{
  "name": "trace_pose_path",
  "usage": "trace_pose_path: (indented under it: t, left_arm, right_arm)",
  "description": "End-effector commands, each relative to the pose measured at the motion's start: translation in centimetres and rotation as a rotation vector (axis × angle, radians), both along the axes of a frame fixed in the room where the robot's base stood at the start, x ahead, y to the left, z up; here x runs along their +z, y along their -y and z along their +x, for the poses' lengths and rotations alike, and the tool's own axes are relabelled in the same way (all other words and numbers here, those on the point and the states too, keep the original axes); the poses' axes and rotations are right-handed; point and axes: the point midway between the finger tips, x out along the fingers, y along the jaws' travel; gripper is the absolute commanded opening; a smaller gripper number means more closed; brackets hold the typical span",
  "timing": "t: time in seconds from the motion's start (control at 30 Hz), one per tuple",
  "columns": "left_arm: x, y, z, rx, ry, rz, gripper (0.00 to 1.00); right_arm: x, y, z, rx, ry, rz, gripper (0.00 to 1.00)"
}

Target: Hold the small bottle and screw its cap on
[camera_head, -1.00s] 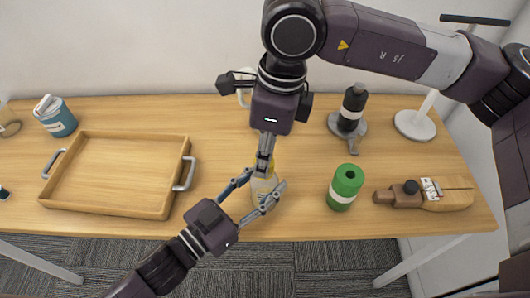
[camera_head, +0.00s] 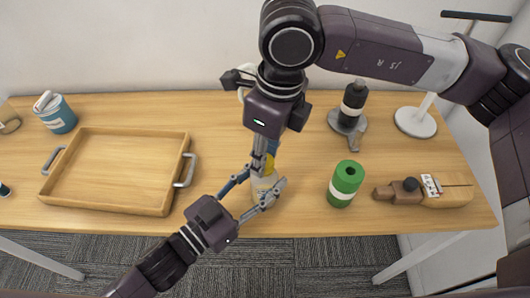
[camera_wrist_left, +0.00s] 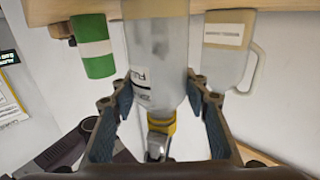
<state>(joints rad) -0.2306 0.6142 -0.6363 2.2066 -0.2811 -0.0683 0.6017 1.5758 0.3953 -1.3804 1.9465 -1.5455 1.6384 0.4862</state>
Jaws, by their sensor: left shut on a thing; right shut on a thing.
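The small bottle (camera_head: 262,189) is pale and translucent with a label, and stands upright near the table's front edge. It also shows large in the left wrist view (camera_wrist_left: 158,55), upside down there. My left gripper (camera_head: 258,184) is shut around its sides, one finger on each side. The yellow cap (camera_wrist_left: 162,126) is at the bottle's neck; whether its thread is engaged cannot be seen. My right gripper (camera_head: 262,152) points down from above and is shut on the cap, its fingers partly hiding it.
A wooden tray (camera_head: 75,204) with metal handles lies left. A green cylinder (camera_head: 345,184) stands close on the right, with a brown wooden tool (camera_head: 450,192) beyond. A black bottle (camera_head: 354,100) stands behind. A pale handled mug (camera_wrist_left: 228,55) is partly hidden behind my right gripper.

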Motion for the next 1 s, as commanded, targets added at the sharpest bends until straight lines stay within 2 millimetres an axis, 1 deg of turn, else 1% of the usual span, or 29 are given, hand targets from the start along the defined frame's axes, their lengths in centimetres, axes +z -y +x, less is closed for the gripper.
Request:
trace_pose_path:
  t: [0.1, 0.67, 1.0]
  left_arm:
    - [0.0, 0.0, 0.0, 0.0, 0.0, 0.0, 0.0]
    - [-0.02, 0.01, -0.01, 0.0, 0.0, 0.0, 0.0]
    - [-0.02, 0.01, -0.01, 0.0, 0.0, 0.0, 0.0]
  right_arm:
    - [0.02, -0.06, -0.05, -0.177, 0.001, 0.0, 0.21]
    - [-0.04, -0.22, -0.07, -1.059, 0.002, 0.0, 0.21]
    - [-0.07, -0.32, -0.04, -1.626, 0.002, 0.0, 0.21]
